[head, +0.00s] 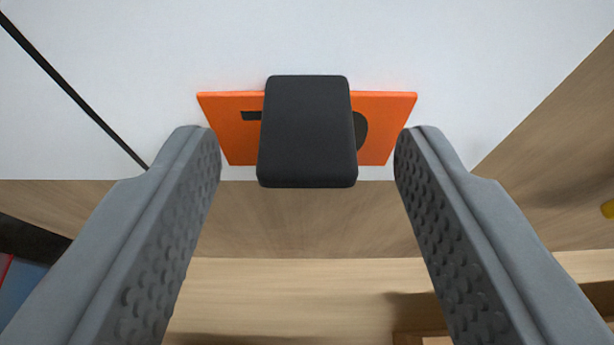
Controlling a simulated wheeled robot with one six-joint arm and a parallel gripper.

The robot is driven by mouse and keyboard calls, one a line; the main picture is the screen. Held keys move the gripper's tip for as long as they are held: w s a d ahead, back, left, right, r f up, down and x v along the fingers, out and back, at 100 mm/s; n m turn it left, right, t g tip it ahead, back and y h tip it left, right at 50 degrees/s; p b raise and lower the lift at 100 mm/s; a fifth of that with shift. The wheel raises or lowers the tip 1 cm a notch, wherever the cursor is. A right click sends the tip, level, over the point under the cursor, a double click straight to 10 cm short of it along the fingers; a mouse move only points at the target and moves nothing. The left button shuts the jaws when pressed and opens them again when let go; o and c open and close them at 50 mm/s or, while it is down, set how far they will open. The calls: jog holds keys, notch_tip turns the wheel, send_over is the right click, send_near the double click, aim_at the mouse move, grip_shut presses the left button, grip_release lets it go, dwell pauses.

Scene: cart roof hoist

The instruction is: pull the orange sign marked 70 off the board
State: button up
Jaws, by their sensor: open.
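The orange sign (235,135) is on the white board (480,60), near the board's lower edge. A black block (307,135) sticks out in front of its middle and hides most of the marking; only parts of dark figures show on either side. My gripper (307,150) is open, with one grey finger on each side of the sign. The fingertips overlap the sign's lower left and right edges in the picture, and the black block lies between them. I cannot tell whether the fingers touch the sign.
A thin black line (75,95) runs slantwise across the board at the left. Wooden surfaces (300,225) lie below and to the right of the board.

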jog(key=shift+w+f, duration=0.15)
jog(key=shift+w, duration=0.3)
grip_shut()
jog(key=shift+s, duration=1.55)
dwell(1.5)
jog(key=shift+s, duration=2.95)
